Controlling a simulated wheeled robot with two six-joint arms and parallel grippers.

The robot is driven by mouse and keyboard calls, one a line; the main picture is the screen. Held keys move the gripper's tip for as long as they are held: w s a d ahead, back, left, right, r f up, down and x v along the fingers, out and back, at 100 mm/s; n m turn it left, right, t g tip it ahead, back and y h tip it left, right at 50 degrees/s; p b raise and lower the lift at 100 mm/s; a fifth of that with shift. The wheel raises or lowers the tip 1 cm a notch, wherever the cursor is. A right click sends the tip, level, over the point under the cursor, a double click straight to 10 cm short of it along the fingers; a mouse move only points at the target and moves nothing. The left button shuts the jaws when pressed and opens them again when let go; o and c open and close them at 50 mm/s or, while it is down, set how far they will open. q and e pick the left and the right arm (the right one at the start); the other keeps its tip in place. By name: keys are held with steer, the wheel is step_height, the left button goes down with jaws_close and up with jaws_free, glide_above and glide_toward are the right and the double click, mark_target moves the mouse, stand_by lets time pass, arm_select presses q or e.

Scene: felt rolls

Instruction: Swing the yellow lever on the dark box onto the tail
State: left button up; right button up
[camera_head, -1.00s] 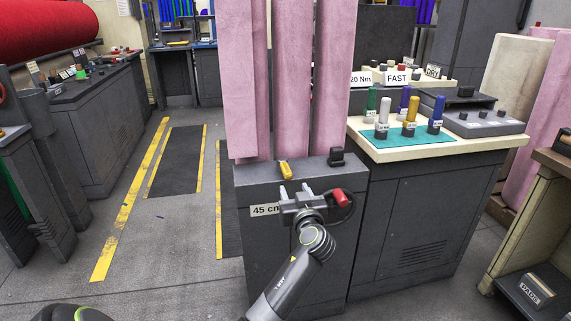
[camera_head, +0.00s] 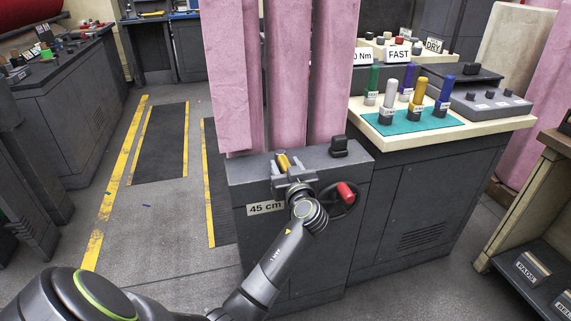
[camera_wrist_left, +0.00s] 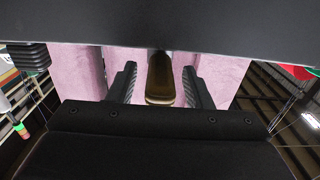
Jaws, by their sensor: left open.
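The dark box (camera_head: 240,184) stands below hanging pink felt tails (camera_head: 285,75), with a "45 cm" label on its front. The yellow lever (camera_head: 283,162) is on its top near the front edge. My left gripper (camera_head: 287,165) is at the box's top front, open, with its fingers on either side of the lever. In the left wrist view the lever (camera_wrist_left: 160,82) looks dark brown and lies between the two fingertips (camera_wrist_left: 158,84); gaps show on both sides. The pink tails (camera_wrist_left: 208,65) show behind it. My right gripper is not in view.
A red-handled crank (camera_head: 346,192) is on the box's front, right of my gripper. A black knob block (camera_head: 338,146) stands on the box top. To the right, a bench holds colored handles on a teal mat (camera_head: 400,124). Floor at left is open.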

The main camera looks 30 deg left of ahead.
arm_select(q)
jaws_close()
